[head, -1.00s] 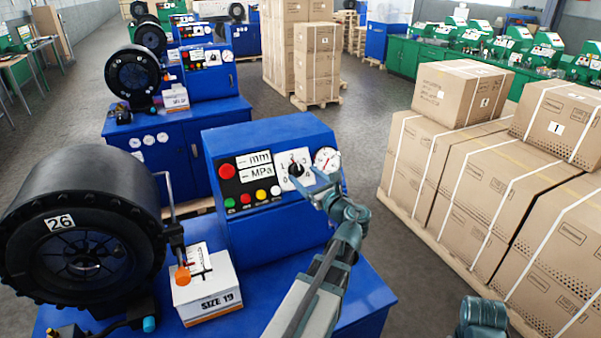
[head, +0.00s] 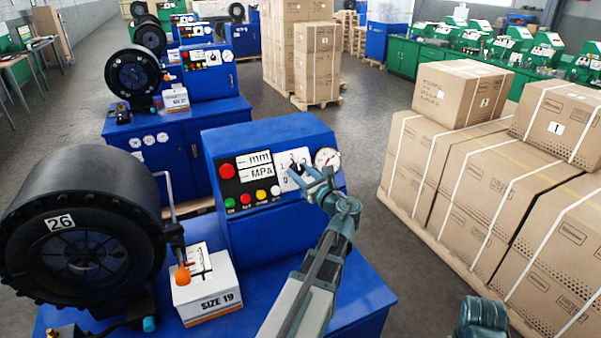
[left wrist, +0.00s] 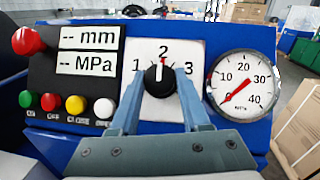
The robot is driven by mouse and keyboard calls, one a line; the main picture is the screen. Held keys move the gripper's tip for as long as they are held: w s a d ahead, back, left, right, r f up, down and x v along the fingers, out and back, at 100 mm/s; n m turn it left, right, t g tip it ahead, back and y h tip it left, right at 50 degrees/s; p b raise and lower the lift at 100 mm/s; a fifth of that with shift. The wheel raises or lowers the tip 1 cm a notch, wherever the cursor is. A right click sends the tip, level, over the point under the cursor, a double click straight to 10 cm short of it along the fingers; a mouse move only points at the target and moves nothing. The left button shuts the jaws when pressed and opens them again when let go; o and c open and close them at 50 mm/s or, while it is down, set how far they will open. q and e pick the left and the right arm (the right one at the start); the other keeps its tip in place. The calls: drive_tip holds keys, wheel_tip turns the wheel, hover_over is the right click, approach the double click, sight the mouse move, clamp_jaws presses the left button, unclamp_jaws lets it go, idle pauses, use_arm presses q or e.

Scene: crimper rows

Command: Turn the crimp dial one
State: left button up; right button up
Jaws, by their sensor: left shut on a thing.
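The crimp dial is a black round knob (left wrist: 158,80) on a white plate marked 1, 2 and 3, seen in the left wrist view. In the head view the dial plate (head: 286,161) is on the sloped blue panel, with the knob partly covered by my gripper. My left gripper (left wrist: 160,76) has one finger on each side of the knob and is shut on it. It also shows in the head view (head: 304,176), reaching in over the bench.
A pressure gauge (left wrist: 242,84) is close right of the dial, its red needle near 0. Coloured buttons and two displays are to the left. A black crimper head (head: 85,235) and a SIZE 19 box (head: 207,296) are on the bench; strapped cartons (head: 480,190) stand at right.

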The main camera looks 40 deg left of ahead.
use_arm(q)
clamp_jaws()
